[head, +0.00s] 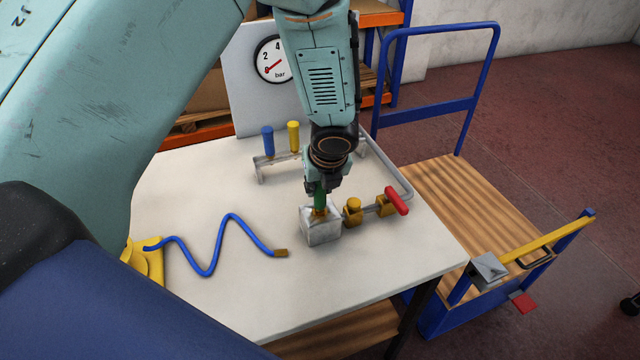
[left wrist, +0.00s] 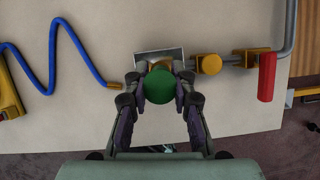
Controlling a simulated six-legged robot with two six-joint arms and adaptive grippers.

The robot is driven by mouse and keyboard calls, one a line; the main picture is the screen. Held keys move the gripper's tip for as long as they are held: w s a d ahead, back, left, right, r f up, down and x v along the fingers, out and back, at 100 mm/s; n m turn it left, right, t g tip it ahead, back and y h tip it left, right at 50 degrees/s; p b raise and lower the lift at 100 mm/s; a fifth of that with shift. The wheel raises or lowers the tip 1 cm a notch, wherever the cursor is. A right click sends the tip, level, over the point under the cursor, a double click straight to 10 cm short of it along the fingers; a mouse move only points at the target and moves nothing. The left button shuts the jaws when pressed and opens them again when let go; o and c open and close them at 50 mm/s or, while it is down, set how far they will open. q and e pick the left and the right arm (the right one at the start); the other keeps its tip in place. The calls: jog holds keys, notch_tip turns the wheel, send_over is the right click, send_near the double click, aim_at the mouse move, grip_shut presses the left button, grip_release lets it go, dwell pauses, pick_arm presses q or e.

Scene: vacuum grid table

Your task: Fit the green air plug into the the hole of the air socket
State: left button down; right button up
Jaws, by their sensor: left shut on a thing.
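My left gripper (head: 320,186) is shut on the green air plug (head: 320,196), which points down with a brass-coloured lower end. The plug is at the top of the grey block-shaped air socket (head: 322,232); I cannot tell how deep its end sits in the hole. In the left wrist view the plug's round green top (left wrist: 160,86) lies between the fingers of the left gripper (left wrist: 160,90) and hides the hole. The edge of the socket (left wrist: 152,56) shows behind it. My right gripper is not in view.
A brass fitting (head: 353,211) and a red-handled valve (head: 396,201) join the socket at right. A rack holds a blue plug (head: 268,140) and a yellow plug (head: 294,136). A blue hose (head: 209,270) lies at left. A pressure gauge (head: 272,58) stands behind. The table front (head: 250,300) is clear.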

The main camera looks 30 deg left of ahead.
pick_arm(q)
jog(key=shift+f+b, duration=0.35)
jog(key=shift+f, duration=0.15)
jog(key=c, duration=1)
grip_release()
jog(key=shift+r, duration=0.1)
jog(key=shift+c, duration=0.2)
jog(key=v, duration=0.7)
jog(key=shift+r, duration=0.2)
jog(key=shift+s, duration=0.1)
